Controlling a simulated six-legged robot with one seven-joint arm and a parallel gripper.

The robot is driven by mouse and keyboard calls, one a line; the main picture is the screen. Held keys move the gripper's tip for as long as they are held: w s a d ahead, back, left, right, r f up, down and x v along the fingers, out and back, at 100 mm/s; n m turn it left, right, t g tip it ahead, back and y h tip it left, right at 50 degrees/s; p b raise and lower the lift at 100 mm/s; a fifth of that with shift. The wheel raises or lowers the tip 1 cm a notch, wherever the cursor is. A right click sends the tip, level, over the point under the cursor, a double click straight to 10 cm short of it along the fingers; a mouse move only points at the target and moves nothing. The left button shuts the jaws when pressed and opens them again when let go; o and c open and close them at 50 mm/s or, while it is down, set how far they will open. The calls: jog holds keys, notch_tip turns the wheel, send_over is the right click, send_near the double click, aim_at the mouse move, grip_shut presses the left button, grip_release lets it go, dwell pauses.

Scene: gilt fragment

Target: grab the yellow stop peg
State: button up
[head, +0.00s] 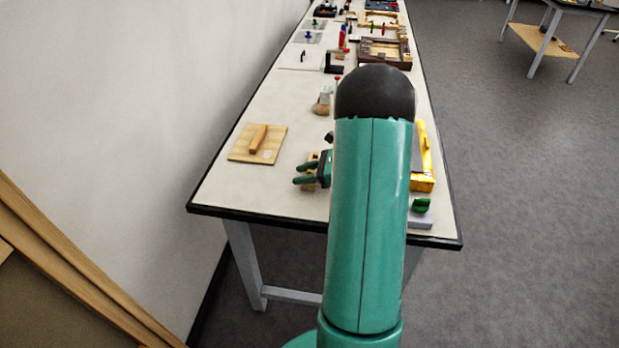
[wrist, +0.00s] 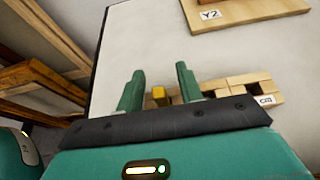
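A small yellow block-like piece, which looks like the yellow stop peg (wrist: 159,96), shows in the wrist view between my two fingers, near their bases in the picture. Its lower part is hidden behind the dark edge of my gripper body. My gripper (wrist: 160,72) is open, with a green finger on each side of the yellow piece and visible gaps. I cannot tell how far below or beyond the fingers it lies. In the head view my gripper (head: 299,174) is over the near part of the table, and I cannot make out the peg there.
Light wooden blocks (wrist: 240,87) labelled C20 sit right of the yellow piece. A wooden board (wrist: 245,8) labelled Y2 lies beyond; a board with a wooden bar (head: 258,140) lies left in the head view. A yellow object (head: 424,160) stands right of my arm. The table (head: 260,196) has bare room near its front-left corner.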

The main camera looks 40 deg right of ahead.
grip_shut()
jog(key=shift+r, duration=0.1)
